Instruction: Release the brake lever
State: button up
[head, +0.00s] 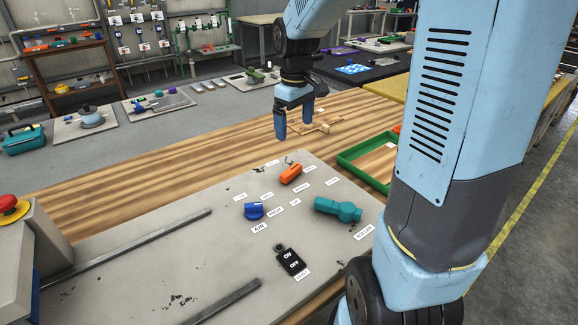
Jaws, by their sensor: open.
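A grey control panel (140,262) carries an orange lever (291,175), a teal handle (337,209), a blue knob (253,211) and a black ON/OFF switch (290,261). Small white labels surround them; most are too small to read, so I cannot tell for certain which part is the brake lever. The orange lever lies slanted, its right end toward the back. My gripper (294,131) hangs fingers down, open and empty, in the air behind the orange lever. It touches none of the controls.
A red button (8,203) stands at the far left. Two metal rails (150,237) run along the panel. A green tray (370,156) and a small wooden piece (324,127) lie on the wooden tabletop (130,160) behind. My arm covers the right side.

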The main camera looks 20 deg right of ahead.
aim_at(291, 170)
jog(key=shift+n+g, duration=0.3)
jog(key=f, duration=0.5)
jog(key=w+f, duration=0.1)
jog(key=f, duration=1)
jog(key=shift+w+a, duration=0.15)
jog(key=shift+w, duration=0.25)
jog(key=shift+c, duration=0.2)
jog(key=shift+r, duration=0.1)
jog(key=c, duration=0.8)
jog(key=shift+m, duration=1.7)
jog(key=o, duration=0.8)
jog(key=shift+o, duration=0.2)
